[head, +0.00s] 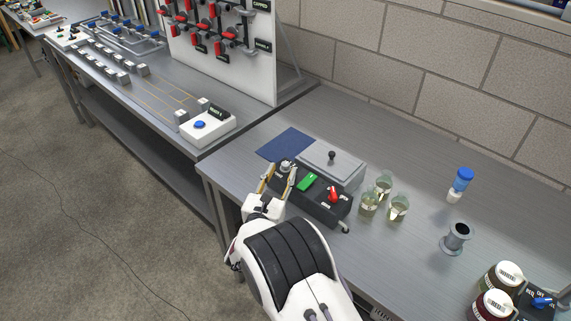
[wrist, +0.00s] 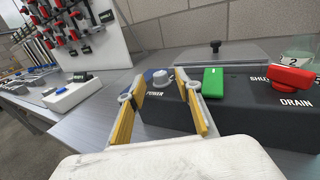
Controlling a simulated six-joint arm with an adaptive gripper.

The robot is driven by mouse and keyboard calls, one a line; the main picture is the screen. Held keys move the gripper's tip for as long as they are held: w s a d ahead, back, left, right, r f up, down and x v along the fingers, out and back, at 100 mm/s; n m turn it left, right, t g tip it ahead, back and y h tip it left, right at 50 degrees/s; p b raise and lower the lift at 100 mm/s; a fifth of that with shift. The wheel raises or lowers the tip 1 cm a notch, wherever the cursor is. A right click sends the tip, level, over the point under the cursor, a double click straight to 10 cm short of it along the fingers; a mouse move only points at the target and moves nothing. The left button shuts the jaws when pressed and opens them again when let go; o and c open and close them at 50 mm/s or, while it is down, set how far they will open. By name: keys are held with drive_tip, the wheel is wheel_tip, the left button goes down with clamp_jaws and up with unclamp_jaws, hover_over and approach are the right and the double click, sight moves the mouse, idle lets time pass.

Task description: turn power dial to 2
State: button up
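The power dial (wrist: 160,77) is a round grey knob on the black front of a control box (wrist: 255,112), above the word POWER. In the head view the dial (head: 285,165) is small and partly hidden by my fingers. My gripper (wrist: 160,84) is open, with its yellow-padded fingers on either side of the dial in the wrist view. I cannot tell whether the pads touch it. The dial's number marks and pointer are not readable.
A green switch (wrist: 213,82) and a red drain handle (wrist: 291,78) sit right of the dial. A lidded basin (head: 330,168) is behind. Glass beakers (head: 397,208) stand close on the right. A blue mat (head: 285,144) lies behind left.

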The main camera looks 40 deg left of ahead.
sight(284, 167)
drive_tip(key=shift+x, duration=2.25)
clamp_jaws()
